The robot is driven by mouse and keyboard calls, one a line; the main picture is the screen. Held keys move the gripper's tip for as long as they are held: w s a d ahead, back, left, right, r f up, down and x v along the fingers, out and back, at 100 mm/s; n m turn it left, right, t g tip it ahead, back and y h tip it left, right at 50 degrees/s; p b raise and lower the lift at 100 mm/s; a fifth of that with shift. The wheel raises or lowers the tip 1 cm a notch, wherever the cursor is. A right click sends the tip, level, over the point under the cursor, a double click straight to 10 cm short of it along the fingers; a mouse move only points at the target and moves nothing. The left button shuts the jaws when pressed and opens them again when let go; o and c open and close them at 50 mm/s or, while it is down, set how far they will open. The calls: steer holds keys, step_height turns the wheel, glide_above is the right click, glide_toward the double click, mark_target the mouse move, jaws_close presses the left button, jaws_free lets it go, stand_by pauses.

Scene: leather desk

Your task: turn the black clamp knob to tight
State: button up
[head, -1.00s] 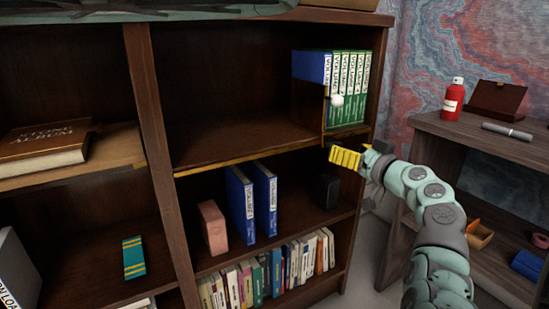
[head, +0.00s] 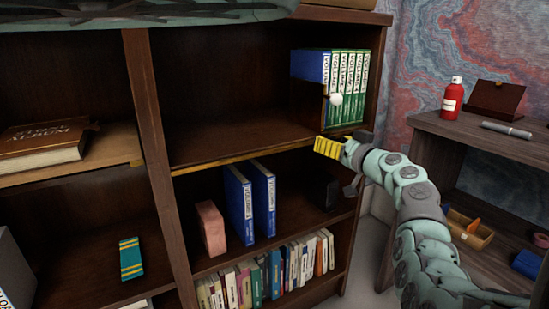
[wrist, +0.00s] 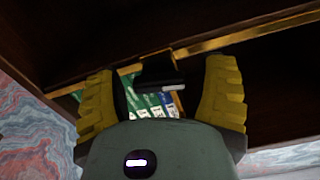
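In the wrist view a black block-like part (wrist: 158,70), which looks like the clamp knob, sits at the shelf edge between my fingertips. A small pale bar shows at its lower right. My gripper (wrist: 161,72) is open, with one yellow finger on each side of the black part and visible gaps. In the head view my gripper (head: 328,147) is just below the upper shelf's front edge, at its right end. I cannot make out the black knob there; the gripper may hide it.
The bookcase's right upright (head: 376,80) is close. Blue binders (head: 240,205) and a dark box (head: 327,190) stand on the shelf below. A side desk (head: 455,130) is at right.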

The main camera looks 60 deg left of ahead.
steer(key=c, duration=1)
steer(key=shift+o, duration=0.2)
steer(key=shift+m, duration=0.3)
steer(key=m, duration=0.3)
steer(key=shift+w+d, duration=0.1)
steer(key=shift+w, duration=0.05)
steer(key=m+p, duration=0.1)
steer(key=m, duration=0.3)
steer(key=shift+m, duration=0.3)
steer(key=m+p, duration=0.1)
steer(key=m, duration=0.3)
steer(key=shift+m+p, duration=0.35)
steer(key=shift+m, duration=1.55)
